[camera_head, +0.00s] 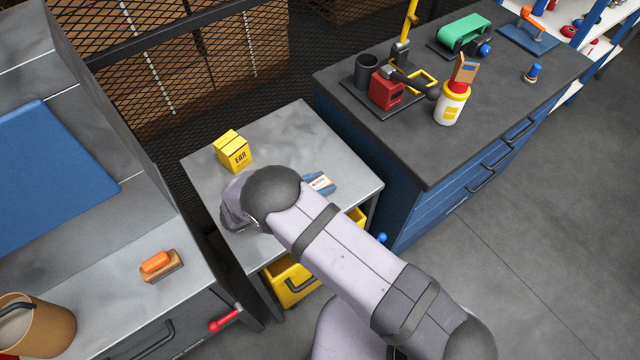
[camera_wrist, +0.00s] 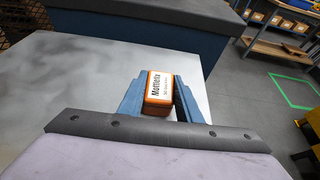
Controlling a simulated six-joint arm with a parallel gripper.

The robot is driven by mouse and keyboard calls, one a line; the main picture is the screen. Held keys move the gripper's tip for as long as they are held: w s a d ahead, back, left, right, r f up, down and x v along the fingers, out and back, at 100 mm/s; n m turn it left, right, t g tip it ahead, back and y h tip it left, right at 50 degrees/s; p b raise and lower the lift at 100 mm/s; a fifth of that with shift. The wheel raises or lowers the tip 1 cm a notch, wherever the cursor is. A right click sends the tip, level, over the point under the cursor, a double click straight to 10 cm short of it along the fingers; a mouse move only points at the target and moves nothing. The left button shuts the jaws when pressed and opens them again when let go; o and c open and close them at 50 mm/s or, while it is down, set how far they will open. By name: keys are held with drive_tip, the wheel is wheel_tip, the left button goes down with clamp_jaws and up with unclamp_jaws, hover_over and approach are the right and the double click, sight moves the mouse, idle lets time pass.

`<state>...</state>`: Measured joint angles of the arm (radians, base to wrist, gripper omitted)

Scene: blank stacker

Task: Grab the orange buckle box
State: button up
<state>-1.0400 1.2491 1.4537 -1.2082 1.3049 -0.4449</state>
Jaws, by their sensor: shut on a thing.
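The orange buckle box (camera_wrist: 158,93), orange with a white printed label on top, sits between the two blue fingers of my gripper (camera_wrist: 160,88) in the wrist view. My gripper is shut on it. In the head view the box (camera_head: 320,183) shows just past my wrist, at the right part of the small grey table, with a blue finger beside it. My arm hides part of the gripper there. Whether the box touches the table or is just above it, I cannot tell.
A yellow box marked EAR (camera_head: 233,152) stands on the small grey table (camera_head: 300,135), left of my wrist. Yellow bins (camera_head: 290,285) sit below. A blue cabinet with a dark top (camera_head: 420,165) stands close on the right. The left bench holds an orange-topped brush (camera_head: 160,264).

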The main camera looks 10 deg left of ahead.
sight(320, 183)
drive_tip(key=shift+r, duration=0.2)
drive_tip(key=shift+r+b, duration=1.15)
drive_tip(key=shift+r, duration=3.65)
